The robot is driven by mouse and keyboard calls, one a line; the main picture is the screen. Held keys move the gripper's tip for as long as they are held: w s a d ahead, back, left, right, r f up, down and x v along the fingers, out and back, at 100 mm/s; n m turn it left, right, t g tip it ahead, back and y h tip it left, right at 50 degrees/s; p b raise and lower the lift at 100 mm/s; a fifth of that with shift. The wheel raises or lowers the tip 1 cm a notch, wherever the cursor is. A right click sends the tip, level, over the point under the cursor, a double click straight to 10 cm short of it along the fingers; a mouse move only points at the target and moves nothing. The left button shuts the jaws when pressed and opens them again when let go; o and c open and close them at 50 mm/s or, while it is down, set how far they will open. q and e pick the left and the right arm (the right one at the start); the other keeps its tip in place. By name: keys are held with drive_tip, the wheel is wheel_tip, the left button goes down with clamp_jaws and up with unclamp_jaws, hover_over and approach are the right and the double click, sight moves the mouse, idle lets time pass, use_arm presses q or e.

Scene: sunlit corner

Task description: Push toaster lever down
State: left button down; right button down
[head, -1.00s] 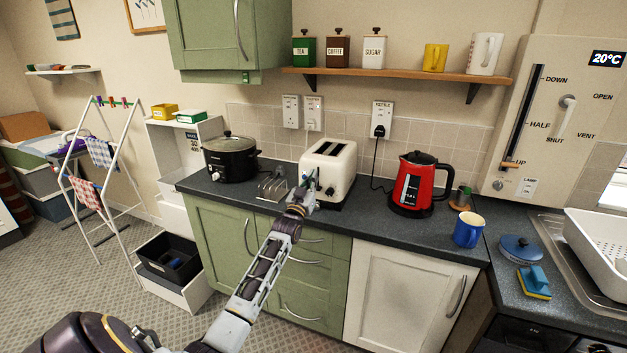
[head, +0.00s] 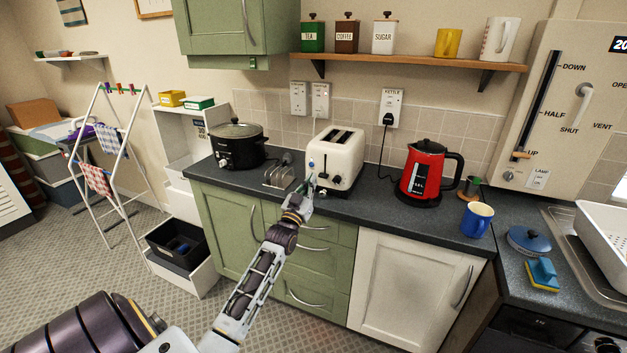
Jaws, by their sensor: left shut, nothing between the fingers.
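The cream toaster (head: 343,153) stands on the dark counter against the tiled wall, with two long slots on top. Its front end faces me and carries a small blue part and a dial. I cannot clearly make out the lever. My left gripper (head: 310,184) is shut and empty, just in front of the toaster's front end, low near its left side. Whether it touches the toaster I cannot tell. My right gripper is not in view.
A metal toast rack (head: 279,175) stands close left of the toaster, with a black slow cooker (head: 238,148) beyond. A red kettle (head: 421,172) and a blue mug (head: 476,219) stand to the right. A shelf (head: 410,62) hangs above.

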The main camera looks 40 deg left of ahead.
use_arm(q)
drive_tip(key=shift+s+d+f, duration=0.1)
drive_tip(key=shift+s, duration=0.3)
idle(0.9)
